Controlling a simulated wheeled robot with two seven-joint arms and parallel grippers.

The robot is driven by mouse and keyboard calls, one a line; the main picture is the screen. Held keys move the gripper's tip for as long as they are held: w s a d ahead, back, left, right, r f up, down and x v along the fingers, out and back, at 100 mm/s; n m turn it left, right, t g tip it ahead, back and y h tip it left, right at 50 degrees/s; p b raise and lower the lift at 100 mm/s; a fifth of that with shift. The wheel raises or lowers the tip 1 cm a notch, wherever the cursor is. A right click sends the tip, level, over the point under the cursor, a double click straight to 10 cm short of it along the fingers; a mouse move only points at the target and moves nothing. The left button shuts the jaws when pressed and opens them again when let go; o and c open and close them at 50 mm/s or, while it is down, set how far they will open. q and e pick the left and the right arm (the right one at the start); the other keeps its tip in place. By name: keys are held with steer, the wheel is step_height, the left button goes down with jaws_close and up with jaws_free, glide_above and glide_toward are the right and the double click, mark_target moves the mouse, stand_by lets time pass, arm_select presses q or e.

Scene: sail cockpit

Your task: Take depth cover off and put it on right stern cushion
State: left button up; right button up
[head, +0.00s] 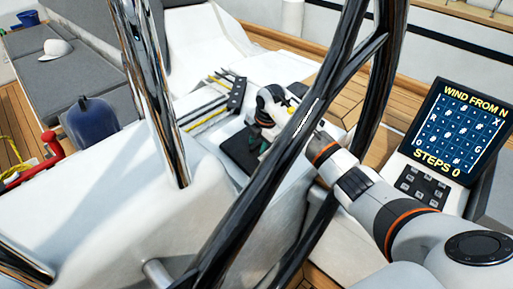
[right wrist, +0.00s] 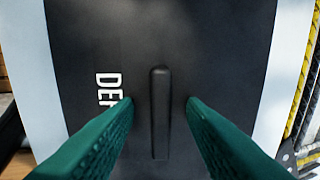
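The depth cover (right wrist: 215,45) is a flat black plate with white letters, partly hidden, and a raised ridge handle (right wrist: 160,112) in its middle. In the head view the dark cover (head: 236,152) lies on the white cockpit console, partly hidden by my right gripper (head: 261,150). In the right wrist view the green fingers (right wrist: 160,112) are open, one on each side of the ridge, with gaps between. My left gripper is not in view. Grey cushions (head: 70,72) lie at the upper left; I cannot tell which cushion is the right stern one.
A black wheel rim (head: 300,125) and a chrome tube (head: 158,100) cross in front of the console. A display panel (head: 462,125) stands at the right. A white cap (head: 57,49) lies on the grey cushions, and a dark blue rounded object (head: 92,118) stands nearby. Ropes (head: 207,118) run beside the cover.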

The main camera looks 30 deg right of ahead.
jaws_close()
